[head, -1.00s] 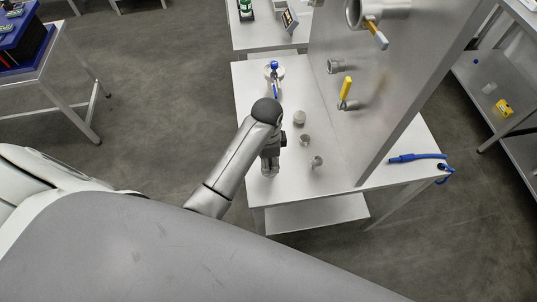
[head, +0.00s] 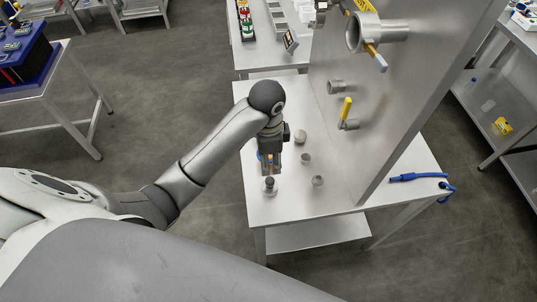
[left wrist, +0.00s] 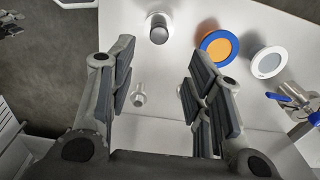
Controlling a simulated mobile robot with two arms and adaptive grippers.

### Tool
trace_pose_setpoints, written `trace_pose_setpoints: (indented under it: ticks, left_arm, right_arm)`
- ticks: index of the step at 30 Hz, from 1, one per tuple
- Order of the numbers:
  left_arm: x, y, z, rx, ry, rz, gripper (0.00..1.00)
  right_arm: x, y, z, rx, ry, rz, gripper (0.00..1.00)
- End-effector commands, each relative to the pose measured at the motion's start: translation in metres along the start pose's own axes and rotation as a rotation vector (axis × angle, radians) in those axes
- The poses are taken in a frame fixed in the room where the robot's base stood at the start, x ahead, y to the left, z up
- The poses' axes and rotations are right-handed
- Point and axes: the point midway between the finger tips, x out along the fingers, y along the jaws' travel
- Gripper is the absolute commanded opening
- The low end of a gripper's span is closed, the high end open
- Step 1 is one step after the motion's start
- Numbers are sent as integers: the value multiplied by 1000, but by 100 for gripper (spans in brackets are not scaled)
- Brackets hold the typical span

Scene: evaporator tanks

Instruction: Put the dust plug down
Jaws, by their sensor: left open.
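My right gripper is not in view.
Small metal fittings (head: 317,181) (head: 306,158) and a cup (head: 300,137) stand right of the gripper, before an upright panel (head: 400,110).

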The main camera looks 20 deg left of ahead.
Motion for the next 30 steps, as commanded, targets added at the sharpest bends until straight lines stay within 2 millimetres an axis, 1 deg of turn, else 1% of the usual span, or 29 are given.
trace_pose_setpoints:
  ticks: [6, 25, 28, 30]
  left_arm:
    - [-7, 0, 2, -2, -6, 2, 46]
    - [-8, 2, 2, -3, -4, 5, 46]
    - [-3, 9, 2, -19, 9, 4, 46]
    - [5, 20, 4, -47, 28, 5, 46]
  right_arm:
    - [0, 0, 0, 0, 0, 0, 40]
    - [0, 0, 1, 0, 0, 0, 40]
    - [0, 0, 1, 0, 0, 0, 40]
    - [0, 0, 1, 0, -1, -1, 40]
